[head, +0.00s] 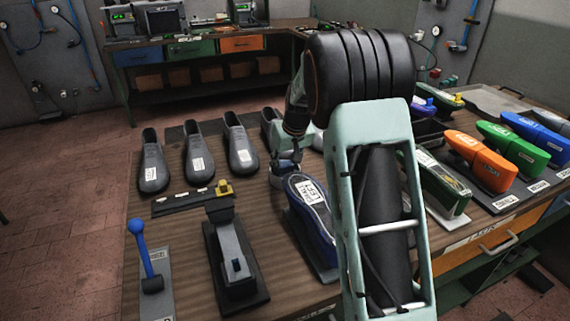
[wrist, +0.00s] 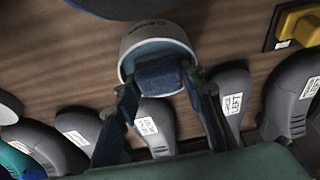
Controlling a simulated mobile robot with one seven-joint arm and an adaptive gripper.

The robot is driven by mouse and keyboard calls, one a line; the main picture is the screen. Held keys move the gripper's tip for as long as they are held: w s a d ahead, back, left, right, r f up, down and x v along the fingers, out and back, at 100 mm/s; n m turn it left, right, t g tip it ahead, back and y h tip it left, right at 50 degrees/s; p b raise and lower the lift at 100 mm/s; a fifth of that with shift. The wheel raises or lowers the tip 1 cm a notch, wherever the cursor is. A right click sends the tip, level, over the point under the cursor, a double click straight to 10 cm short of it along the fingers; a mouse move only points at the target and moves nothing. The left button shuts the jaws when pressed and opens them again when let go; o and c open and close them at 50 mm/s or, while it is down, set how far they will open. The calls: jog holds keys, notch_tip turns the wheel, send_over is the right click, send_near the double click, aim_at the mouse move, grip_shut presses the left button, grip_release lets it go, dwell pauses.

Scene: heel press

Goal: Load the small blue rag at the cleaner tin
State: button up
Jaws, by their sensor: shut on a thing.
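My gripper (wrist: 160,82) is shut on the small blue rag (wrist: 158,70), which is pinched between its two fingertips in the wrist view. The cleaner tin (wrist: 132,38), white and round with dark lettering on its side, stands right at the rag, and its inside looks blue. The rag overlaps the tin's mouth; I cannot tell whether it touches the bottom. In the head view my gripper (head: 287,160) is low over the wooden bench, behind the blue shoe, and my arm hides part of that area. The rag is not clear there.
Several grey shoe lasts (head: 198,153) stand along the bench's far edge. A blue shoe (head: 312,215), a black press stand (head: 235,262) and a blue-knobbed lever (head: 146,255) are nearer. A dark bar with a yellow block (head: 223,188) lies left. Coloured lasts (head: 480,160) fill the right.

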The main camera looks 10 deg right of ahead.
aim_at(285, 163)
jog(key=shift+r+p, duration=2.15)
jog(key=shift+r, duration=1.3)
